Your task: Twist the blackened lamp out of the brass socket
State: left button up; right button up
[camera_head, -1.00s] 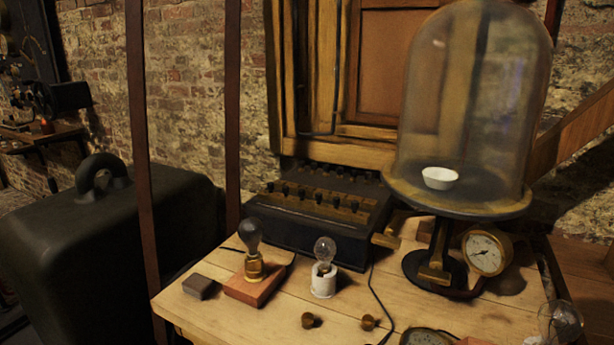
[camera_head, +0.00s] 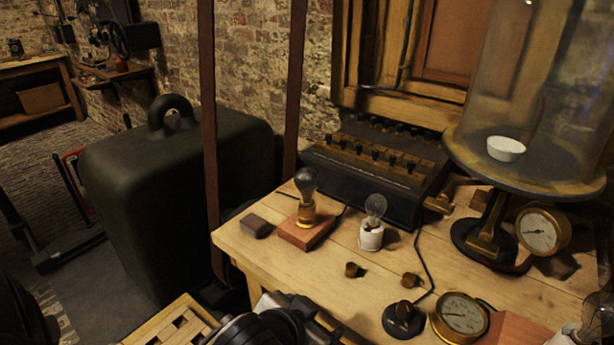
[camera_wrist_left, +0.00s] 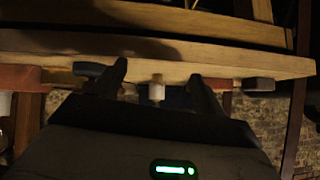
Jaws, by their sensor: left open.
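The lamp with the dark grey glass bulb (camera_head: 306,182) stands upright in the brass socket (camera_head: 307,214), on a reddish wooden block (camera_head: 304,235) at the bench's left end. My left gripper (camera_head: 292,312) is low at the bottom of the head view, in front of the bench edge, apart from the lamp and socket. In the left wrist view its two dark fingers (camera_wrist_left: 160,78) are apart with nothing held. The bench edge lies beyond them, and a white socket shows in the gap at a distance. The right gripper is not in view.
A clear lamp in a white socket (camera_head: 371,236) stands right of the brass one. A dark block (camera_head: 255,226) lies left of it. Two small brass knobs, a gauge (camera_head: 460,316) and a black switch box (camera_head: 375,170) are on the bench (camera_head: 320,275). A glass bell jar stands right.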

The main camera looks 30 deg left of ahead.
pick_arm(q)
jog(key=w+d+r+m+t+h, duration=0.2)
jog(key=w+d+r+t, duration=0.15)
jog(key=r, duration=0.45)
jog(key=w+d+r+m+t+h, duration=0.2)
jog(key=w+r+t, duration=0.25)
jog(key=r, duration=0.35)
jog(key=w+d+r+m+t+h, duration=0.2)
jog(key=w+r+t+h, duration=0.15)
jog(key=r, duration=0.55)
jog(key=s+d+r+m+g+h, duration=0.3)
jog(key=d+r+m+g+h, duration=0.45)
jog(key=m+h, duration=0.6)
jog(key=m+g+y, duration=0.2)
jog(key=g+y, duration=0.7)
jog(key=y, duration=1.5)
send_near(306, 172)
jog(key=p+x, duration=0.2)
jog(key=x, duration=1)
jog(key=shift+w+a+f, duration=0.15)
jog(key=shift+w+f, duration=0.05)
jog(key=shift+f, duration=0.35)
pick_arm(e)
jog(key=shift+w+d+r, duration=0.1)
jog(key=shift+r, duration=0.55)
